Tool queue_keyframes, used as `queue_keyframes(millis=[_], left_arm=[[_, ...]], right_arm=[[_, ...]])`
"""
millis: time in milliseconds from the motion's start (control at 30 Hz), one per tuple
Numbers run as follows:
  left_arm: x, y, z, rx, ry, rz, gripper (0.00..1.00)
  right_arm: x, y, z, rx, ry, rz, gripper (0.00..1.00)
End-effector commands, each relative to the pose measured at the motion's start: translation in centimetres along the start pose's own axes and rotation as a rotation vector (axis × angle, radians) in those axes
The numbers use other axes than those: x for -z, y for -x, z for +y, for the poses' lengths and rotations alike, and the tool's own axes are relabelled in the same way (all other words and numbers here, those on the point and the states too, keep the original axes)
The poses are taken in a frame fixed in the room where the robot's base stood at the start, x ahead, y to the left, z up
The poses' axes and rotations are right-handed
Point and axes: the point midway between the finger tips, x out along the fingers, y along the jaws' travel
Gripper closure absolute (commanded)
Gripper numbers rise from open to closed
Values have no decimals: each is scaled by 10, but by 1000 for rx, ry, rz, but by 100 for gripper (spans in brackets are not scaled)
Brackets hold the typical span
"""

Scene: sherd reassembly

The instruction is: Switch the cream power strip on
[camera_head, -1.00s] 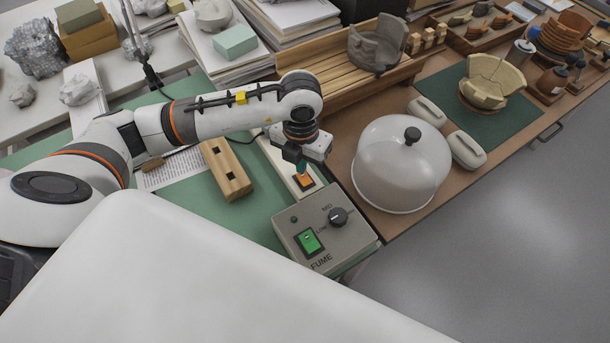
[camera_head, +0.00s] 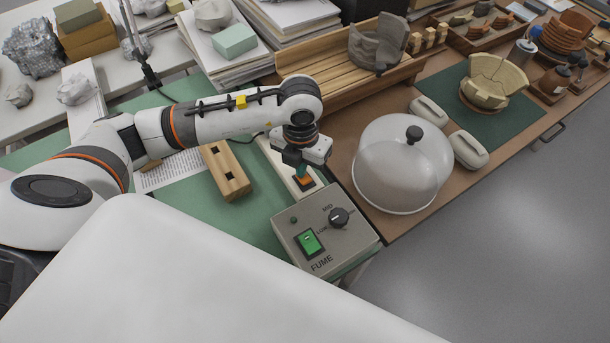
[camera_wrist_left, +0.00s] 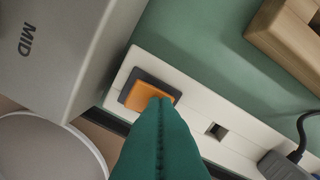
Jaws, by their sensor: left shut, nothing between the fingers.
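The cream power strip (camera_head: 277,157) lies on the green mat behind the grey FUME box, partly hidden under my left arm. Its orange rocker switch (camera_head: 304,182) sits in a dark frame at the near end. The strip (camera_wrist_left: 196,112) and the switch (camera_wrist_left: 149,97) also show in the left wrist view. My left gripper (camera_head: 302,169) is shut and empty, pointing down at the switch. In the left wrist view its green fingertips (camera_wrist_left: 160,104) overlap the near edge of the switch; whether they touch it I cannot tell. My right gripper is not in view.
The grey FUME box (camera_head: 325,236) with a green switch and a knob stands close in front. A glass dome (camera_head: 402,165) stands to the right. A wooden block (camera_head: 225,171) lies to the left. A dark plug (camera_wrist_left: 283,166) sits in the strip.

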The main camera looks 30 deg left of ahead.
Motion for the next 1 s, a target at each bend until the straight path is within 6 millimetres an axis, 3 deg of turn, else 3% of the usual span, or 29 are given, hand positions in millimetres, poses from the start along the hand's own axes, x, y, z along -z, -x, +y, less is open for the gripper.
queue_keyframes(millis=[1000], left_arm=[[0,71,0,0,0,2,100]], right_arm=[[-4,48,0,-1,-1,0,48]])
